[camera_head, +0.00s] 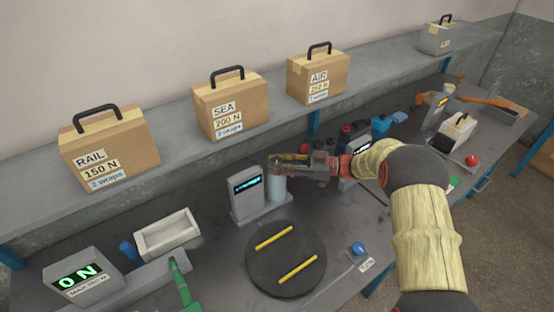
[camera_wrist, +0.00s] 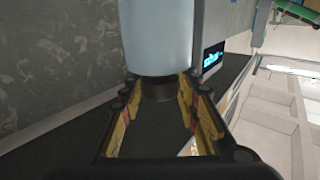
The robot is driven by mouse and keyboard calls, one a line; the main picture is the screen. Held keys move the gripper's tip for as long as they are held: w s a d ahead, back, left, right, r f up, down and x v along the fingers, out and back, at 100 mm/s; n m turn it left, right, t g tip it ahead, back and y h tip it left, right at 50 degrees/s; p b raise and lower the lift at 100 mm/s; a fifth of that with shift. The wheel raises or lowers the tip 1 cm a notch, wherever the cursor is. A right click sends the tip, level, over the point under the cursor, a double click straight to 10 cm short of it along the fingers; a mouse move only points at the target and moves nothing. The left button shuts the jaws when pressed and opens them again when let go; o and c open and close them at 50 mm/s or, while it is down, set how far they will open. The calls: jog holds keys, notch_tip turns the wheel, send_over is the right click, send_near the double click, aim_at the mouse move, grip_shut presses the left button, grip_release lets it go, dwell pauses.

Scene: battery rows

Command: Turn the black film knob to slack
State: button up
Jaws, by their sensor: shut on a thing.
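The black film knob (camera_wrist: 158,90) sits on the end of the pale film roll (camera_wrist: 160,40) in the wrist view. My gripper (camera_wrist: 158,84) has a finger on either side of the knob and is shut on it. In the head view my gripper (camera_head: 284,165) reaches in from the right to the top of the film roll (camera_head: 276,188), and the knob is hidden there by the fingers. The roll stands upright beside a grey post (camera_head: 247,200) with a small lit display, too small to read. I cannot tell which way the knob is turned.
A black turntable (camera_head: 270,281) with two yellow strips lies in front, with a blue button (camera_head: 358,249) to its right. A white tray (camera_head: 166,234) and a box reading "0 N" (camera_head: 84,281) are at left. Labelled cartons (camera_head: 231,105) stand on the shelf (camera_head: 178,150) behind.

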jog(key=shift+n+g, duration=0.6)
jog(key=shift+g, duration=0.3)
jog(key=o, duration=1.2)
jog(key=d, duration=1.2)
